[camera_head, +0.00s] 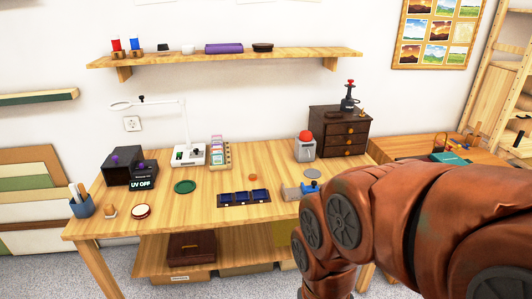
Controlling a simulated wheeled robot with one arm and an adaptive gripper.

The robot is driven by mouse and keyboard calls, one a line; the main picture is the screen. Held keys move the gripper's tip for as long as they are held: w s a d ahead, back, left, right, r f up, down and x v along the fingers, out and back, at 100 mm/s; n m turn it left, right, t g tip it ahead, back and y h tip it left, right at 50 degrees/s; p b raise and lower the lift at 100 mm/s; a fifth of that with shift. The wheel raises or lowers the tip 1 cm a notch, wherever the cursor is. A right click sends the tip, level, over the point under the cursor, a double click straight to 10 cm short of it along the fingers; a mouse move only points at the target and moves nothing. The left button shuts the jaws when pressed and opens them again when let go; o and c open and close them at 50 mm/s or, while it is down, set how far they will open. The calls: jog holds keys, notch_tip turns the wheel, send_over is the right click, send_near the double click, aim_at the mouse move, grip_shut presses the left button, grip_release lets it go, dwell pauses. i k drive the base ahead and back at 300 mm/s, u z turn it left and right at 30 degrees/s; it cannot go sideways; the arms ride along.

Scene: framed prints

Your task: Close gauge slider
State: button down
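I cannot tell for sure which thing is the gauge with the slider. A small blue piece (311,186) stands beside a flat grey plate (291,194) at the right front of the wooden table. My arm partly covers the table just right of them, and whether any slider there is open or closed is too small to see. My rust-brown arm fills the lower right of the head view and runs out past the bottom edge. My gripper is not visible.
On the wooden table (110,220) stand a dark blue compartment tray (244,198), a grey device with a red dome (305,147), a white magnifier lamp (188,155), a black UV box (122,166) and a dark drawer chest (340,131). The table's middle front is fairly clear.

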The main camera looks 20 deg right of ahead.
aim_at(306, 190)
jog(key=z, duration=0.6)
jog(key=i, duration=0.9)
jog(key=u, duration=0.45)
